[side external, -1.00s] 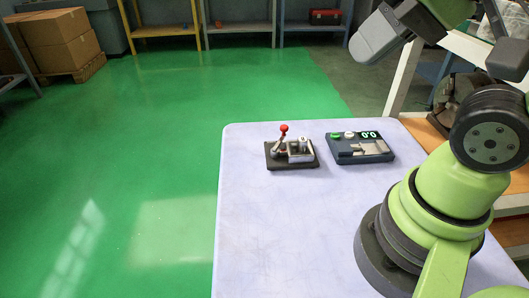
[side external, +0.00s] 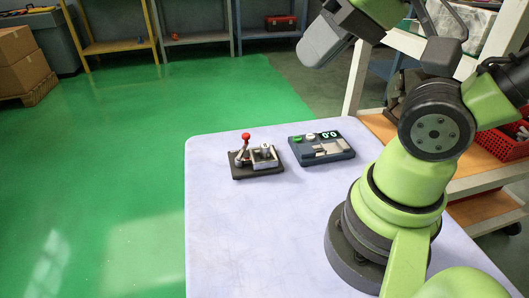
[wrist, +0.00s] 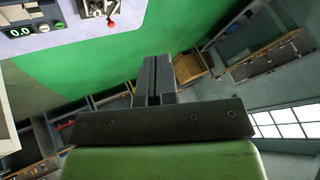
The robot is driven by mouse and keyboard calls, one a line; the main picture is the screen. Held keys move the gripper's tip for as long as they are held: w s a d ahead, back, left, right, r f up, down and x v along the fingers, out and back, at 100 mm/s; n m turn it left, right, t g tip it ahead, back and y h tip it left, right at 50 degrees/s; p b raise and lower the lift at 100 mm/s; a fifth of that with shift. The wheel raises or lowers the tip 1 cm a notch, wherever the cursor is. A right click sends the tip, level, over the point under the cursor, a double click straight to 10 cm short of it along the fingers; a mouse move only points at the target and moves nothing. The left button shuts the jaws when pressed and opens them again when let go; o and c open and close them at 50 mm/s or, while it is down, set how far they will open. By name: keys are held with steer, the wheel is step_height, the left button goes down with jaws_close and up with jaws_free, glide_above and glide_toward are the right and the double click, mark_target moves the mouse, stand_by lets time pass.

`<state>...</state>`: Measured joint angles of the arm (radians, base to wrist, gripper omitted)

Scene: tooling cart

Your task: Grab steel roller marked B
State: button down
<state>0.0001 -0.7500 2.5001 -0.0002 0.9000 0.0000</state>
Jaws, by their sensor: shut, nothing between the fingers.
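A dark fixture (side external: 258,171) with a red-knobbed lever (side external: 245,137) stands on the pale table. A small silver cylinder (side external: 264,150) stands upright at its metal block; its marking is too small to read, so I cannot tell if it is the roller marked B. The fixture also shows, cut off, at the top of the wrist view (wrist: 98,8). My gripper (wrist: 152,62) is shut and empty in the wrist view, with its fingertips together and pointing away from the table, well apart from the fixture. I cannot make out the fingers in the side view.
A dark device with a green display (side external: 329,134) sits just right of the fixture. The table (side external: 240,235) is bare in front of both. A white-framed shelf with a red basket (side external: 500,144) stands behind my arm. Open green floor (side external: 95,190) lies left.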

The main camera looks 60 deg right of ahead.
steer(key=c, duration=1.8)
jaws_free()
steer(key=shift+c, duration=0.2)
steer(key=o, duration=1)
steer(key=n+g+h, duration=0.2)
steer(key=n+g, duration=0.5)
steer(key=n, duration=0.5)
glide_above(265, 145)
step_height(265, 145, down, 21)
steer(key=shift+r, duration=0.1)
steer(key=shift+f, duration=2.9)
